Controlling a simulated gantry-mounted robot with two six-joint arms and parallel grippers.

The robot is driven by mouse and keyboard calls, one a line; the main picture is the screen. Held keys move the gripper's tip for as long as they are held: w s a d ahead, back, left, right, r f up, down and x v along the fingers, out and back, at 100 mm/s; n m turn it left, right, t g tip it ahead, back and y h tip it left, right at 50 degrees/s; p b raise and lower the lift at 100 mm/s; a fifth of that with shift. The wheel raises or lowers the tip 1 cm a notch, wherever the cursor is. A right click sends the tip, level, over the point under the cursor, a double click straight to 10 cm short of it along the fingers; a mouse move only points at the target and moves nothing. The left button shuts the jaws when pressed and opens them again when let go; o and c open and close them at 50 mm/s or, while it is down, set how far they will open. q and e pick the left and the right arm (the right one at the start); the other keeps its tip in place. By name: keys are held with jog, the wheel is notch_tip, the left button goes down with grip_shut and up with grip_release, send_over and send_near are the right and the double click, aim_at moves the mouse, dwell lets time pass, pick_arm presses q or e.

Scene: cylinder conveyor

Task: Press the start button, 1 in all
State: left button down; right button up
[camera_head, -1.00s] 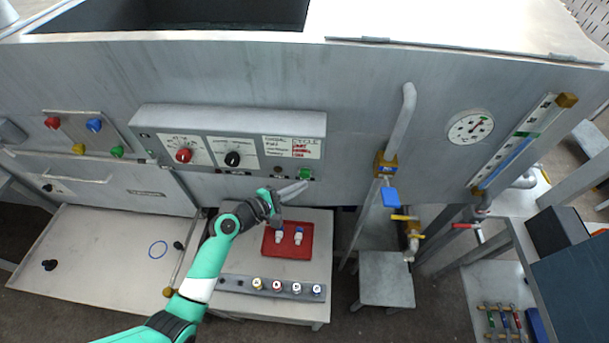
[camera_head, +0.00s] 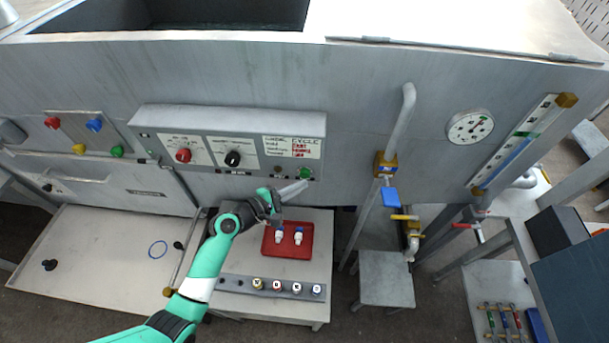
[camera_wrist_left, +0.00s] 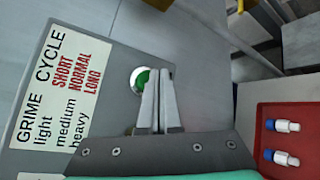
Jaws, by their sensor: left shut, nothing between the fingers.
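The round green button (camera_head: 305,172) sits at the lower right of the grey control panel (camera_head: 230,115). In the left wrist view the green button (camera_wrist_left: 140,79) shows inside a pale ring, partly covered by the fingers. My left gripper (camera_head: 303,184) is shut and empty, its fingertips just below the button in the head view. In the left wrist view the closed fingers (camera_wrist_left: 160,72) overlap the button's right side. I cannot tell whether they touch it. My right gripper is not in view.
The panel also has a red knob (camera_head: 183,155), a black knob (camera_head: 232,158) and a printed label. Below stands a table with a red tray (camera_head: 287,251) holding two small white-and-blue parts. A vertical pipe with a blue handle (camera_head: 390,197) stands to the right.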

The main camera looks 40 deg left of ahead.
pick_arm(q)
jog(key=shift+w+a, duration=0.25)
jog(key=shift+w, duration=0.05)
jog(key=shift+w+a+b, duration=0.35)
dwell(0.8)
jog(key=shift+d, duration=0.1)
jog(key=shift+s+d+p, duration=0.5)
jog(key=shift+s+p, duration=0.15)
jog(key=shift+s, duration=0.05)
jog(key=shift+s+d+p, duration=1.2)
jog(key=shift+s+d, duration=0.4)
jog(key=shift+s, duration=0.3)
